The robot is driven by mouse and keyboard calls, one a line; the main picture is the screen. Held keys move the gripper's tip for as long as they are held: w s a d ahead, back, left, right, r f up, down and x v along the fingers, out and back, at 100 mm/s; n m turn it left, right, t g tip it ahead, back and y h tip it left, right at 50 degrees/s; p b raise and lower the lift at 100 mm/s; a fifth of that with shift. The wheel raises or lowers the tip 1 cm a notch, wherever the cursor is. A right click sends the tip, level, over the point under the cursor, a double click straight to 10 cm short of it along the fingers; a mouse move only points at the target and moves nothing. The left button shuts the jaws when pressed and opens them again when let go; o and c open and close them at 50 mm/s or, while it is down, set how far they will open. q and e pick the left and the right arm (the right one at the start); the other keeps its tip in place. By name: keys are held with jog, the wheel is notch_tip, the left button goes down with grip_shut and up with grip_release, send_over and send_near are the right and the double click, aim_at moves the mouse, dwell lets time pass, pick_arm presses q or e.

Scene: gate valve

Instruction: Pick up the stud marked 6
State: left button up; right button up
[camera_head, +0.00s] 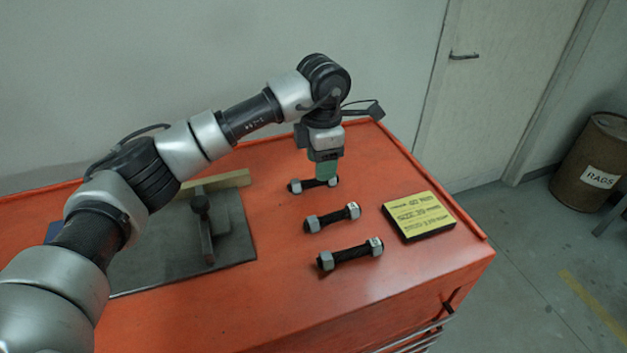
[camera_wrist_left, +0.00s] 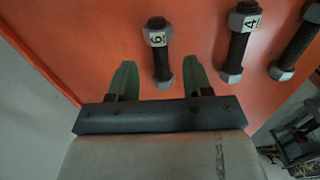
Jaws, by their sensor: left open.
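The stud marked 6 (camera_wrist_left: 160,58) is a black threaded rod with a grey nut at each end and a white label on one nut. In the head view it is the farthest stud (camera_head: 312,184), lying on the orange bench top. My left gripper (camera_head: 325,172) points down over it, toward its right end, and partly covers it. In the left wrist view the green fingers of the left gripper (camera_wrist_left: 160,70) are apart, one on each side of the stud's lower part, with nothing clamped. I cannot tell their exact height over it. My right gripper is not in view.
The stud marked 4 (camera_wrist_left: 239,45) lies beside it, and a third stud (camera_head: 350,254) lies nearest the front. A yellow note block (camera_head: 419,216) is to the right. A dark mat (camera_head: 150,262) with a tool (camera_head: 204,227) is to the left. A rags drum (camera_head: 590,165) stands beyond.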

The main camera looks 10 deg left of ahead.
aim_at(313, 183)
pick_arm(q)
jog(key=f, duration=0.3)
jog(key=f+p, duration=0.1)
jog(key=shift+s+a+f, duration=0.15)
jog(key=shift+a+f, duration=0.15)
jog(key=shift+c, duration=0.2)
jog(key=shift+r, duration=0.1)
grip_shut()
